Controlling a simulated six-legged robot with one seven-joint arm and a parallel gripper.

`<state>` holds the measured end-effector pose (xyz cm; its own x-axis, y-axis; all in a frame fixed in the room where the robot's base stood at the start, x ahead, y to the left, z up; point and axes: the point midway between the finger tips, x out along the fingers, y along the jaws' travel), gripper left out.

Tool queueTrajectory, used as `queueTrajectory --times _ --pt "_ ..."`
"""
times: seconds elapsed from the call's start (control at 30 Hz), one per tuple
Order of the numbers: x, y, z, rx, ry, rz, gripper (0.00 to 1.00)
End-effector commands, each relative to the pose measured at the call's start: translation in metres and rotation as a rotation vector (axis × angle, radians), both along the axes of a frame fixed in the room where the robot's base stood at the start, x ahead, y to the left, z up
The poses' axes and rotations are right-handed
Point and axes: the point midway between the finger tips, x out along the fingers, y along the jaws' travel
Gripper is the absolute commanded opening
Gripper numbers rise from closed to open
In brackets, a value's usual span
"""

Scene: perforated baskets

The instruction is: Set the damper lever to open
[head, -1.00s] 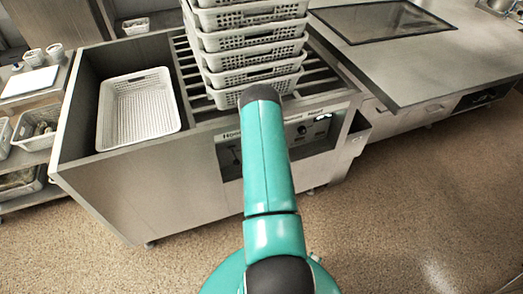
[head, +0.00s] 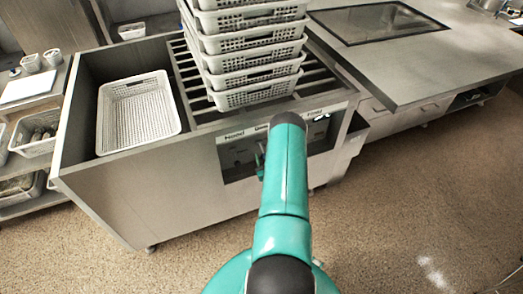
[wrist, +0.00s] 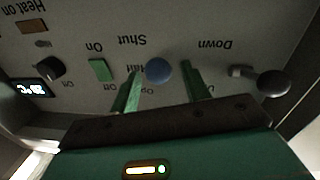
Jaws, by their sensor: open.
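The damper lever shows in the wrist view as a round blue knob (wrist: 158,71) on a grey panel that appears upside down. Printed words "Shut", "Half" and a partly covered "Op…" run beside it. The knob looks level with "Half", but its shaft is hidden and the exact setting is hard to tell. My gripper (wrist: 161,68) is open, with one green finger on each side of the knob. Contact cannot be told. In the head view the control panel (head: 238,153) is on the front of the steel unit, partly behind my teal arm.
In the wrist view a dark-knobbed lever (wrist: 273,83) by "Down" stands right of my gripper. A green switch (wrist: 100,70) and a black dial (wrist: 50,68) lie left. In the head view stacked baskets (head: 252,76) stand above the panel, and one basket (head: 140,112) sits left.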

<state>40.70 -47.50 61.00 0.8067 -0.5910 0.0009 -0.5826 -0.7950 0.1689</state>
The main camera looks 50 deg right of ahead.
Motion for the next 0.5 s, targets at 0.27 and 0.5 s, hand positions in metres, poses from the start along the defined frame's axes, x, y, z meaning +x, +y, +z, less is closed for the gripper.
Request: queueTrajectory --times 0.27,0.5 --pt "0.032 -0.023 0.0 0.0 0.0 -0.002 0.47" --pt "0.037 -0.026 0.0 0.001 0.001 -0.003 0.47"
